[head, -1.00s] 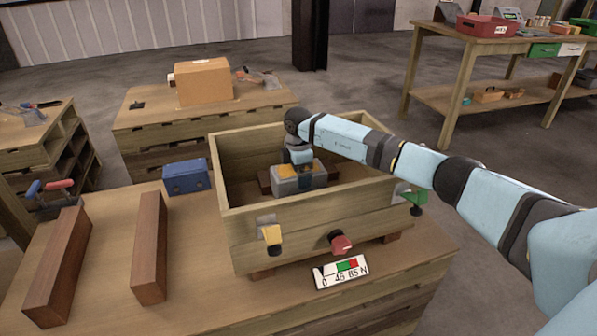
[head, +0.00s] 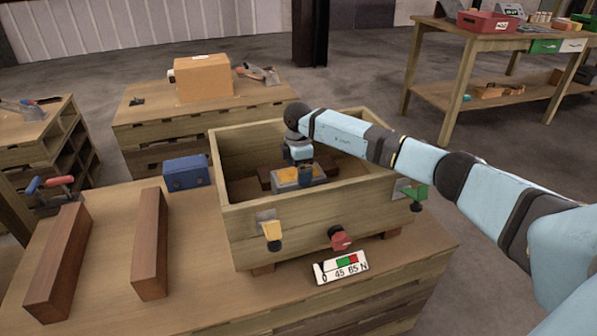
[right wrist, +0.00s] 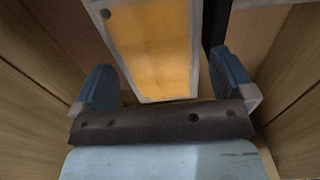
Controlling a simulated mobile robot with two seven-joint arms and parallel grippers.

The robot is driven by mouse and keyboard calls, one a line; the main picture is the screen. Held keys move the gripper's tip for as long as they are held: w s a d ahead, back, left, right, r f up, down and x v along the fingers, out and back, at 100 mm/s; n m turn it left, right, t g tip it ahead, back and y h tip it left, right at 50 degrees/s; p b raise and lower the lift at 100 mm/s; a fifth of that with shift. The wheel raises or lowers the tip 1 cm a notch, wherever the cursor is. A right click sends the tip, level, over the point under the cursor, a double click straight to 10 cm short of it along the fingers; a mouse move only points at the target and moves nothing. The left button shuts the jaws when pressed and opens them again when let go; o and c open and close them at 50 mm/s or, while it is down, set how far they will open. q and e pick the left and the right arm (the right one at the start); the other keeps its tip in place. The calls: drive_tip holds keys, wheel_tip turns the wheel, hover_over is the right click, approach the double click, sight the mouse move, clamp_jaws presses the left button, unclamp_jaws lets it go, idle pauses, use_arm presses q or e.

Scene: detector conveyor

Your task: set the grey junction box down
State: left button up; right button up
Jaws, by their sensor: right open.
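The grey junction box (head: 284,184) with a yellow-orange top is low inside the wooden crate (head: 310,227), partly hidden by the crate's front wall. Its yellow top (right wrist: 150,48) fills the upper middle of the right wrist view. My right gripper (head: 304,168) reaches down into the crate over the box's right part. In the right wrist view my right gripper (right wrist: 165,82) is open, its blue fingers apart on either side of the box's near end, with a gap at the right finger. The box's underside is hidden. My left gripper is not in view.
Dark brown blocks (head: 328,166) lie in the crate beside the box. The crate walls stand close around my gripper. A blue box (head: 186,172) and two long brown bars (head: 150,245) are on the bench left of the crate.

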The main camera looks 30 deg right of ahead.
wheel_tip(320, 180, up, 3)
drive_tip(key=shift+f+p, duration=0.1)
drive_tip(key=shift+p, duration=0.25)
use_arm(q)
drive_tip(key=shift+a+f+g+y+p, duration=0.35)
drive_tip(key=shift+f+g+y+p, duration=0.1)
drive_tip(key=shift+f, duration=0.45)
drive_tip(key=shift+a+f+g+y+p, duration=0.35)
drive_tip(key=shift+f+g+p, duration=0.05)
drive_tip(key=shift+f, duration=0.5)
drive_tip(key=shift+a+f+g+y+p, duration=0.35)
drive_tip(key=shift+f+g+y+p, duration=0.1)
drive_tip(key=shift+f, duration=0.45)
use_arm(e)
wheel_tip(320, 180, up, 9)
